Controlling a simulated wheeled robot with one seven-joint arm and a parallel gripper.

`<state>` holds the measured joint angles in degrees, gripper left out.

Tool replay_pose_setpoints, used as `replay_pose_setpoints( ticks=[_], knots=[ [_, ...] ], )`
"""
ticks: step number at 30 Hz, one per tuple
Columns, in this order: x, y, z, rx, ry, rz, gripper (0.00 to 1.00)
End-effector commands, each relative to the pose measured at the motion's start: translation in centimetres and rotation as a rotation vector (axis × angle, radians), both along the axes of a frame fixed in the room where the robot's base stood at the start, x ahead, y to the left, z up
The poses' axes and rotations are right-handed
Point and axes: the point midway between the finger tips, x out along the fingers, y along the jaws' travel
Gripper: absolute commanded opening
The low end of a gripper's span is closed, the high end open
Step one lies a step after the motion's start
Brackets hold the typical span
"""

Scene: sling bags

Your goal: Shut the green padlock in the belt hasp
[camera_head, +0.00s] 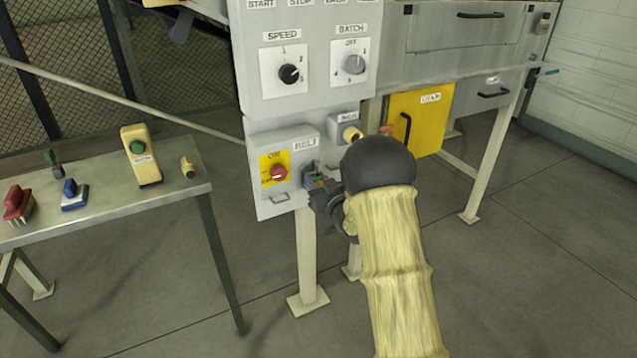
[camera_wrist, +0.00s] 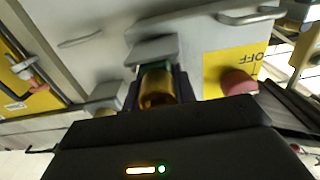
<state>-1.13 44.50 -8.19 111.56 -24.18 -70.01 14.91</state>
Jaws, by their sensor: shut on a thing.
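My gripper (camera_head: 319,192) is at the right side of the grey belt box (camera_head: 265,194), with its jaws closed. The wrist view shows a green and brass piece, which I take as the green padlock (camera_wrist: 157,88), between the fingers. In the head view only a small bit of green shows there. The grey belt hasp (camera_wrist: 153,50) juts from the box right at the padlock's top. I cannot tell whether the shackle passes through it or is closed. The red belt knob (camera_head: 278,173) sits on a yellow plate (camera_head: 267,160).
A table (camera_head: 110,214) at left holds a red padlock-like item (camera_head: 18,204), a blue one (camera_head: 73,193), a small green-topped one (camera_head: 54,164), a beige button box (camera_head: 141,157) and a small brass-coloured piece (camera_head: 188,167). A yellow door (camera_head: 421,112) is behind my arm. Machine legs stand below.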

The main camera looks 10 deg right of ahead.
Motion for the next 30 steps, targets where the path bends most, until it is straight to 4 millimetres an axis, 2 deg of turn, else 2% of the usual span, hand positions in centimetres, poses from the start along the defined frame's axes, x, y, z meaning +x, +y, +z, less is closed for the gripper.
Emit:
replay_pose_setpoints(
  ticks=[28,29,30],
  knots=[
    [0.03,0.03,-0.22,0.0,-0.001,0.0,0.0],
    [0.03,0.03,-0.22,0.0,-0.001,0.0,0.31],
    [0.03,0.02,-0.23,0.0,-0.001,0.0,0.39]
  ],
)
